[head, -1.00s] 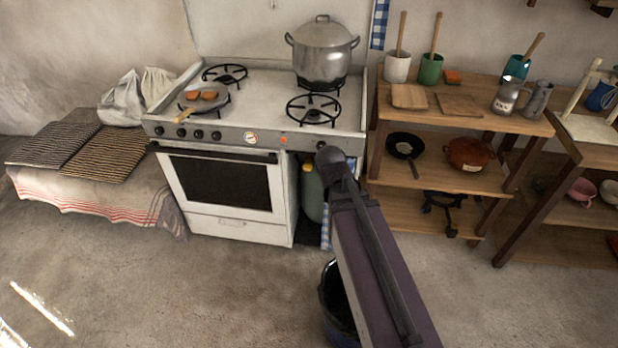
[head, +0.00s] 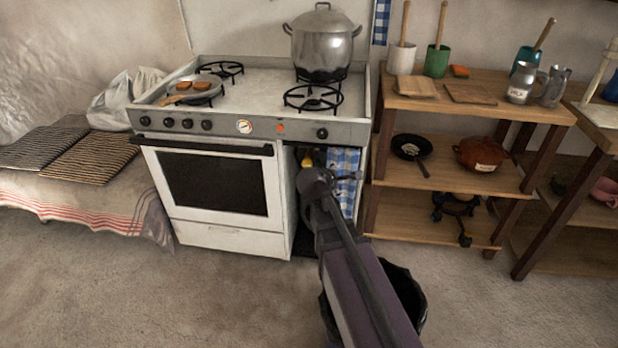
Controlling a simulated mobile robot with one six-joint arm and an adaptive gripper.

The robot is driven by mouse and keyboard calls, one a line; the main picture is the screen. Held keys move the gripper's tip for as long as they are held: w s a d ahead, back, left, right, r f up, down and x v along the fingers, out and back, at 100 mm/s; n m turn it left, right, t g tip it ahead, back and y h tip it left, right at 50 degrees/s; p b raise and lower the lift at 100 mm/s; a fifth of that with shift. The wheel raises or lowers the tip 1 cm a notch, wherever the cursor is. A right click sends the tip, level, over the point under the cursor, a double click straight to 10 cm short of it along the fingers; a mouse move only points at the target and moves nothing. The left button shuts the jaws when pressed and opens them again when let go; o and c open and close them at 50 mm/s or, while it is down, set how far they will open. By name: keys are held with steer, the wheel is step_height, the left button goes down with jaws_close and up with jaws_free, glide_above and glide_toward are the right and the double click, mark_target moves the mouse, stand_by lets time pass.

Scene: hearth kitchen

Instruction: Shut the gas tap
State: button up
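The white stove (head: 215,230) has an open compartment at its right side, below the hob. Inside it, near the top, a small yellow part (head: 319,157) shows; it may belong to the gas tap, but it is too small to tell. The gas bottle below is mostly hidden behind my arm. The end of my arm, with my gripper (head: 308,163), is at the mouth of this compartment, close to the yellow part. My gripper's fingers are too dark and covered to make out, and I cannot tell whether they touch anything.
A blue checked cloth (head: 346,180) hangs at the compartment's right. A large pot (head: 322,45) and a pan (head: 194,90) stand on the hob. A wooden shelf (head: 440,229) stands close on the right. A black bucket (head: 408,290) is beside my arm. The floor at front left is clear.

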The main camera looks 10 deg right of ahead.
steer(key=w+a+f+n+t+b, duration=0.35)
steer(key=w+f+n+b, duration=0.25)
steer(key=n+b, duration=0.3)
steer(key=n+t+y+b, duration=0.2)
steer(key=n+t+b, duration=0.3)
steer(key=n+b, duration=0.65)
glide_toward(308, 166)
steer(key=v, duration=0.3)
steer(key=shift+a+f+m+b, duration=0.15)
steer(key=shift+m+b, duration=0.15)
steer(key=shift+m, duration=0.15)
steer(key=shift+w, duration=0.15)
steer(key=x, duration=1.3)
steer(key=shift+w, duration=0.3)
steer(key=shift+c, duration=0.2)
steer(key=c, duration=1.1)
steer(key=shift+d, duration=0.4)
steer(key=shift+a, duration=0.15)
